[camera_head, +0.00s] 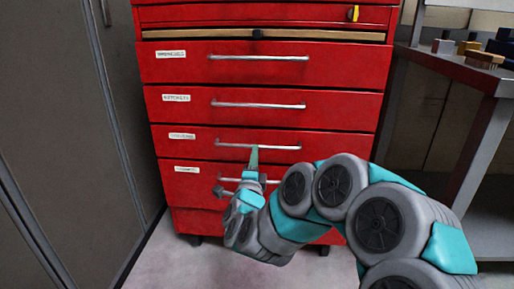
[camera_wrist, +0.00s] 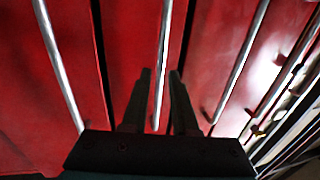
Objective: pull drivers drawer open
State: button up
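The red tool cabinet has several drawers with long metal bar handles, all of which look shut. Small white labels sit at their left, too blurred for me to tell which reads drivers. In the head view my gripper (camera_head: 254,154) reaches up to the handle (camera_head: 258,147) of the third labelled drawer (camera_head: 210,143). In the wrist view my gripper (camera_wrist: 160,73) is open, with a gap between its two dark fingers. A handle bar (camera_wrist: 164,40) lines up with that gap. I cannot tell whether the fingers touch it.
Other handles lie above, at the top labelled drawer (camera_head: 258,58) and the second (camera_head: 258,105). A grey locker (camera_head: 55,110) stands close at left. A workbench (camera_head: 455,68) with small items stands at right. Bare floor (camera_head: 175,265) shows in front.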

jog(key=shift+w+r, duration=0.25)
jog(key=shift+w, duration=0.85)
jog(key=shift+w+r, duration=0.25)
jog(key=shift+w, duration=0.8)
jog(key=shift+c, duration=0.4)
grip_shut()
